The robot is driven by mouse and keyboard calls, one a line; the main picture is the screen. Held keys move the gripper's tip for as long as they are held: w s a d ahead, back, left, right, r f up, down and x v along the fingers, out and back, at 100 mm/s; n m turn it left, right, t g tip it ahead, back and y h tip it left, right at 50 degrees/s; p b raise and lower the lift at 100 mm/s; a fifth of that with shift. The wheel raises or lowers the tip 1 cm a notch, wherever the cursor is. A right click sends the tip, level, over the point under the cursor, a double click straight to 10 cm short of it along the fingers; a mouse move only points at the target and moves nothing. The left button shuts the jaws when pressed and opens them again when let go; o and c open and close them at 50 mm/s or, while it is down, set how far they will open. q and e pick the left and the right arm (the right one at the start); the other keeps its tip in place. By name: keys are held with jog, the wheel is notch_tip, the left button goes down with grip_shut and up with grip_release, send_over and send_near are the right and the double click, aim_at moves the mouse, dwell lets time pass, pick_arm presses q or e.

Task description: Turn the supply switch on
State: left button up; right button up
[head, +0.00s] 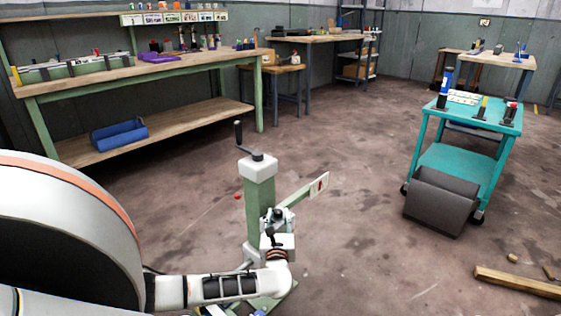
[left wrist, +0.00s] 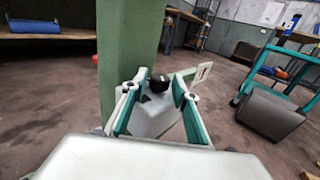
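The machine is a green post (head: 258,205) with a white cap and a black crank on top. A green side arm ends in a pale plate (head: 319,185) with a small red mark; the plate also shows in the left wrist view (left wrist: 202,74). A white housing (left wrist: 150,116) with a dark knob (left wrist: 159,83) sits low beside the post. I cannot tell which part is the supply switch. My left gripper (head: 277,223) is at this housing. In the left wrist view its teal fingers are spread, with the knob between their tips; contact is unclear. My right gripper is out of view.
A green-framed workbench (head: 140,75) stands at the back left with a blue bin (head: 119,134) on its lower shelf. A teal cart (head: 455,172) with a dark grey box (head: 440,203) leaning at it stands right. A wooden beam (head: 518,283) lies front right. Floor between is mostly clear.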

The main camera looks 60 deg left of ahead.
pick_arm(q)
jog(key=shift+x, duration=0.9)
grip_shut()
jog(key=shift+g, duration=0.4)
jog(key=n+g+y, duration=0.1)
jog(key=n+g, duration=0.2)
jog(key=shift+w+d+f+g+y, duration=0.1)
jog(key=shift+g+y, duration=0.3)
jog(key=shift+n+g+y, duration=0.2)
jog(key=shift+n+g, duration=0.8)
jog(key=shift+g, duration=0.55)
jog(key=shift+n+g+y, duration=0.2)
jog(key=shift+n+g, duration=0.8)
jog(key=shift+g, duration=0.55)
jog(key=shift+n+g, duration=0.4)
jog(key=shift+g, duration=0.2)
grip_release()
